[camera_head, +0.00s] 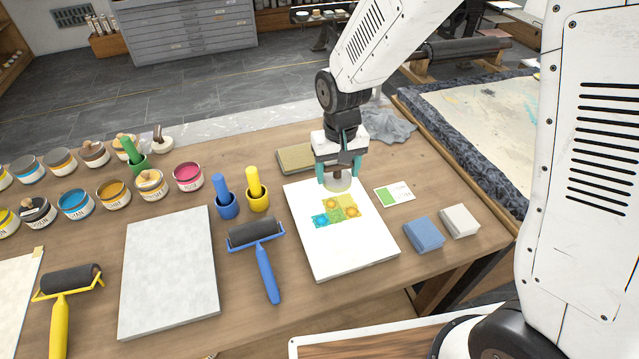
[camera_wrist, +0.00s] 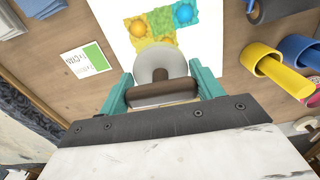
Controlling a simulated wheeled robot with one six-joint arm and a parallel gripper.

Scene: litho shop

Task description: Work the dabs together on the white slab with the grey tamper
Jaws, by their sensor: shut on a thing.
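The white slab (camera_head: 350,258) lies on the wooden table. Near its middle is a patch of paint dabs (camera_head: 338,211), with yellow-orange and blue spots and green between them. The dabs also show in the wrist view (camera_wrist: 158,36), partly blended and still patchy. My gripper (camera_head: 338,168) is shut on the grey tamper (camera_head: 338,183), a round pale-grey disc with a dark handle between the teal fingers. The tamper is upright over the far part of the slab, just beyond the dabs. I cannot tell whether its disc touches the slab.
A card with a green swatch (camera_head: 394,196) lies right of the slab, with blue (camera_head: 424,234) and white (camera_head: 460,221) folded cloths. Left are a blue roller (camera_head: 264,262), blue (camera_head: 226,204) and yellow (camera_head: 257,197) pots, a grey stone (camera_head: 170,270) and several paint tins.

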